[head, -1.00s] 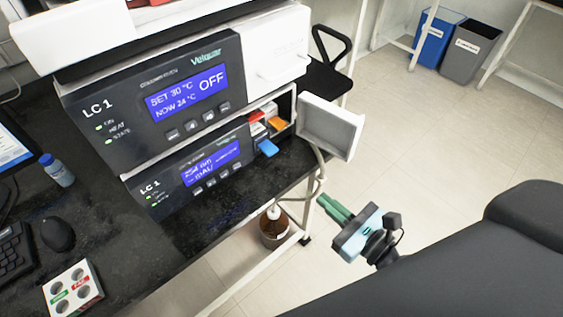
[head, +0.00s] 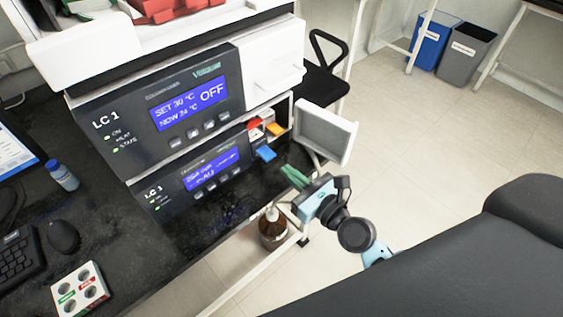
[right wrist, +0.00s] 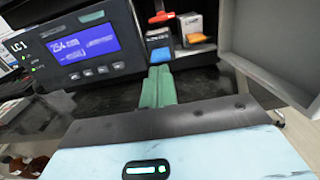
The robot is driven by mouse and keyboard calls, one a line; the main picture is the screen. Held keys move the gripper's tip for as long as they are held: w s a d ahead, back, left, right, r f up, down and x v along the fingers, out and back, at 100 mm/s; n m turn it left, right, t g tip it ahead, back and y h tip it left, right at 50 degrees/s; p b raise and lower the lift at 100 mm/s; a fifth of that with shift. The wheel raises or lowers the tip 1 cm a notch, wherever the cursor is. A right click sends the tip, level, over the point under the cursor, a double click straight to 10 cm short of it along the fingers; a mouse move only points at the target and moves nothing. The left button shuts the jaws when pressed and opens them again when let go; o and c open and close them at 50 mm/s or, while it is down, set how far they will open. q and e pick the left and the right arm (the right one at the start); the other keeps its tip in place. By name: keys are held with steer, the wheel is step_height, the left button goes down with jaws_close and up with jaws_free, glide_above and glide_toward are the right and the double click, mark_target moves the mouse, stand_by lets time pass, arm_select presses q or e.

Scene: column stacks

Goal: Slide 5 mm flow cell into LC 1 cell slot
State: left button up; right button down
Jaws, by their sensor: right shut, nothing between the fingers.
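The lower LC 1 module (head: 205,175) has an open bay at its right end. In the bay are a blue-fronted piece (head: 265,153), an orange-fronted piece (head: 275,129) and a red-and-white piece (head: 255,126). The blue piece sticks out lowest and nearest. No label shows which is the 5 mm flow cell. My right gripper (head: 286,170) has green fingers, shut and empty, just in front of and below the blue piece. In the right wrist view the fingertips (right wrist: 161,72) point at the blue piece (right wrist: 161,56), apparently with a small gap. My left gripper is out of view.
The bay's white door (head: 325,132) stands open to the right, close to my right gripper. The black bench top (head: 130,235) ends below it. A brown bottle (head: 272,232) stands on the lower shelf. A vial rack (head: 80,290) and mouse (head: 63,237) are at left.

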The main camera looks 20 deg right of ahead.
mark_target(260, 147)
steer(key=shift+x, duration=1.95)
steer(key=x, duration=0.5)
steer(key=shift+w, duration=0.2)
steer(key=shift+s+a, duration=0.1)
